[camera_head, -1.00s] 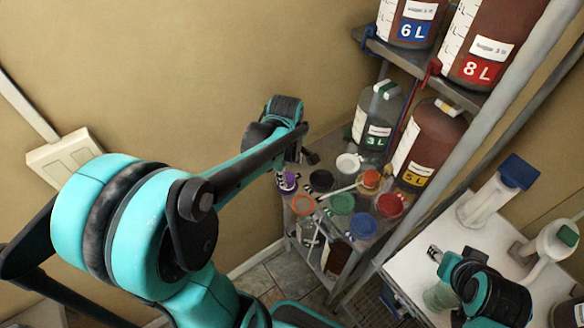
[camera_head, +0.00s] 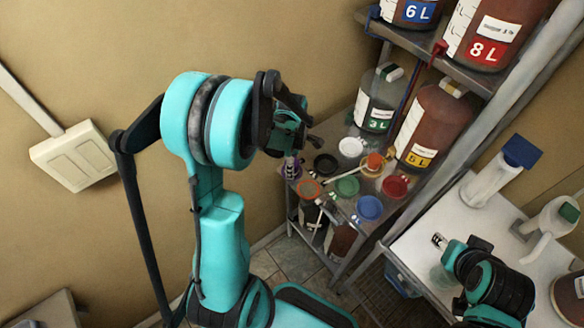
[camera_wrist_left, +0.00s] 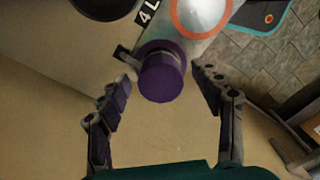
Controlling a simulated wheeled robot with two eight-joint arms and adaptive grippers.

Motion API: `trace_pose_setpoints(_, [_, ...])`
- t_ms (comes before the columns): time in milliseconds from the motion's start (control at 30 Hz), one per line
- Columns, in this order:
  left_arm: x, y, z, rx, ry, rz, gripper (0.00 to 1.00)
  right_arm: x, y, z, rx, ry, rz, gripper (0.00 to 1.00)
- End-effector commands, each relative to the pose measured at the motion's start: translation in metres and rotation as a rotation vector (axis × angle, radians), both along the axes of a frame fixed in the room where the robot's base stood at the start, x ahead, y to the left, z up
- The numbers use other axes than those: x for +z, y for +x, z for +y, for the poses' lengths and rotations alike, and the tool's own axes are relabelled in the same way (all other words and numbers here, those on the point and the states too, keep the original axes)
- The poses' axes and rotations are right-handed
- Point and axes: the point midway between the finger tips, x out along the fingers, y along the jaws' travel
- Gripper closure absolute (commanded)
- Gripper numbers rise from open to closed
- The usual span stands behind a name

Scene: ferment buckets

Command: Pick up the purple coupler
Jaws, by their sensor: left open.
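The purple coupler (camera_wrist_left: 161,78) is in the upper middle of the left wrist view, at the edge of a metal shelf. It lies ahead of and between the fingers of my open left gripper (camera_wrist_left: 160,95), with a gap on both sides. In the head view the coupler (camera_head: 290,172) is mostly hidden behind my left gripper (camera_head: 291,160), at the shelf's left end. My right gripper (camera_head: 438,242) is low at the right, over the white table; its jaw state is too small to tell.
Orange (camera_head: 308,189), black (camera_head: 326,165), green (camera_head: 347,187), blue (camera_head: 370,207), red (camera_head: 395,187) and white (camera_head: 351,147) caps sit close to the coupler on the shelf. Large bottles, such as the 3 L one (camera_head: 378,98), stand behind. The wall (camera_head: 80,70) is at the left.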

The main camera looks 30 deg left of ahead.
Motion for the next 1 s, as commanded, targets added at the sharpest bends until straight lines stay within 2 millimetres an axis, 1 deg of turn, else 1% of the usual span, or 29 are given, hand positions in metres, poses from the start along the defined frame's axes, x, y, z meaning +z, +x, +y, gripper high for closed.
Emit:
trace_pose_setpoints(167, [0.000,0.000,0.000,0.000,0.000,0.000,0.34,0.001,0.000,0.000,0.000,0.000,0.000,0.60])
trace_pose_setpoints(267, [0.001,0.000,0.000,0.000,0.000,0.000,0.58,0.001,0.000,0.000,0.000,0.000,0.000,0.60])
trace_pose_setpoints(300, [0.001,0.000,0.000,0.000,0.000,0.000,0.69,0.001,0.000,0.000,0.000,0.000,0.000,0.60])
trace_pose_setpoints(400, [0.001,0.000,0.000,0.000,0.000,0.000,0.92,0.001,0.000,0.000,0.000,0.000,0.000,0.60])
trace_pose_setpoints(667, [0.001,0.000,0.000,0.000,0.000,0.000,0.93,0.001,0.000,0.000,0.000,0.000,0.000,0.60])
trace_pose_setpoints(767, [0.004,0.000,0.000,0.000,0.000,0.000,0.93,0.002,0.000,0.000,0.000,0.000,0.000,0.60])
trace_pose_setpoints(867, [0.012,0.000,0.000,0.000,0.000,0.000,0.93,0.004,0.000,0.000,0.000,0.000,0.000,0.60])
trace_pose_setpoints(967, [0.026,-0.001,0.000,0.000,0.000,0.000,0.93,0.008,0.000,0.000,0.000,0.000,0.000,0.60])
trace_pose_setpoints(1000, [0.034,0.000,0.000,0.000,0.000,0.000,0.93,0.011,0.000,0.000,0.000,0.000,0.000,0.60])
